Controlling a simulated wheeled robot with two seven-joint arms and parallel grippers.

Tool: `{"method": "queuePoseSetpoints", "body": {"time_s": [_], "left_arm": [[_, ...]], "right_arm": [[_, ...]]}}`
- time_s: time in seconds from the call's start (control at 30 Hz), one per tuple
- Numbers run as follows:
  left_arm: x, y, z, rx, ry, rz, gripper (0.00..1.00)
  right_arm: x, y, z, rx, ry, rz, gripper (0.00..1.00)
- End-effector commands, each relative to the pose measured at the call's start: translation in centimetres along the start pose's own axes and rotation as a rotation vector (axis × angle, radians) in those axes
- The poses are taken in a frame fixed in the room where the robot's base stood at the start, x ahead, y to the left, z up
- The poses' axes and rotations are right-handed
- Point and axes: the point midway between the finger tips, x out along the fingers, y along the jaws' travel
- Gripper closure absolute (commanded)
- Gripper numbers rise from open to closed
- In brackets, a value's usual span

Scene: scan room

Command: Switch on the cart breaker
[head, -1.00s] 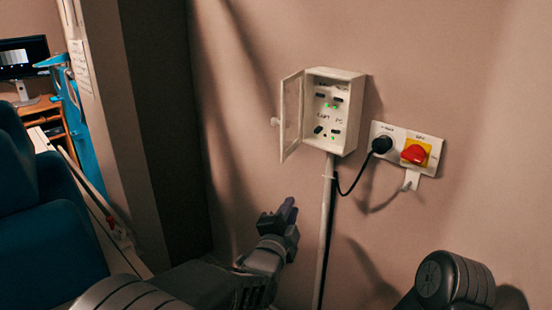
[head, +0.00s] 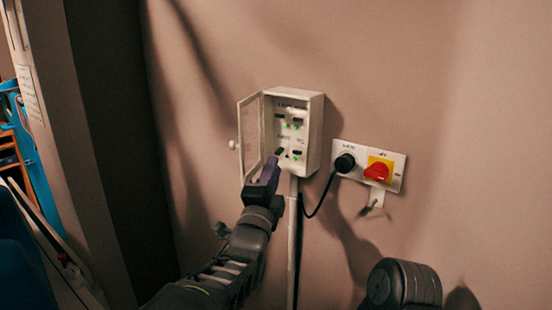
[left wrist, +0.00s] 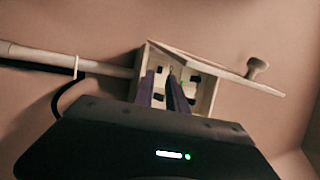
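The white breaker box (head: 314,135) is on the wall with its clear door (head: 241,135) swung open to the left. Inside are two rows of dark switches with green lights; the lower-left switch (head: 280,151), under a label that looks like CART, sits differently from the others and shows no clear green light. My left gripper (head: 269,170) is just below and in front of the box's lower left. In the left wrist view its two fingers (left wrist: 161,90) point at the box interior with a narrow empty gap between them. Contact with a switch cannot be told. My right gripper is out of view.
A socket plate right of the box carries a black plug (head: 345,162) and a red rotary switch (head: 377,172) on yellow. A conduit (head: 292,240) runs down from the box. The open door with its knob (head: 233,145) is close left of my gripper.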

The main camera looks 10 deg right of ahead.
Motion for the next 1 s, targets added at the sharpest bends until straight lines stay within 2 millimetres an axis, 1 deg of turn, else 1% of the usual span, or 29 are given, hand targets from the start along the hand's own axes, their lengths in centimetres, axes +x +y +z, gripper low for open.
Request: {"method": "queuePoseSetpoints", "body": {"time_s": [0.03,0.1,0.2,0.3,0.6,0.83,1.0], "left_arm": [[0.9,-0.1,0.0,0.002,0.000,0.000,0.83],[1.9,-0.1,0.0,0.002,0.000,0.000,0.83],[3.0,-0.1,0.1,0.001,-0.001,0.000,0.83],[3.7,0.0,0.0,0.000,0.000,0.002,0.83],[3.9,0.1,0.0,-0.001,0.000,0.001,0.83],[3.9,0.1,0.0,-0.001,0.000,0.001,1.00],[3.9,0.1,0.0,-0.001,0.000,0.002,1.00]], "right_arm": [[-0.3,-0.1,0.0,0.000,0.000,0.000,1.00],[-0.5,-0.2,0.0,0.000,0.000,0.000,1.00],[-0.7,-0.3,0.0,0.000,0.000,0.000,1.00],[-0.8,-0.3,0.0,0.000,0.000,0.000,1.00],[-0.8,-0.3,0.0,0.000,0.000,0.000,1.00],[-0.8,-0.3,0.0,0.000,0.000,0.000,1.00],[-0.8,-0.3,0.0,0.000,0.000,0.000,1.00]]}}
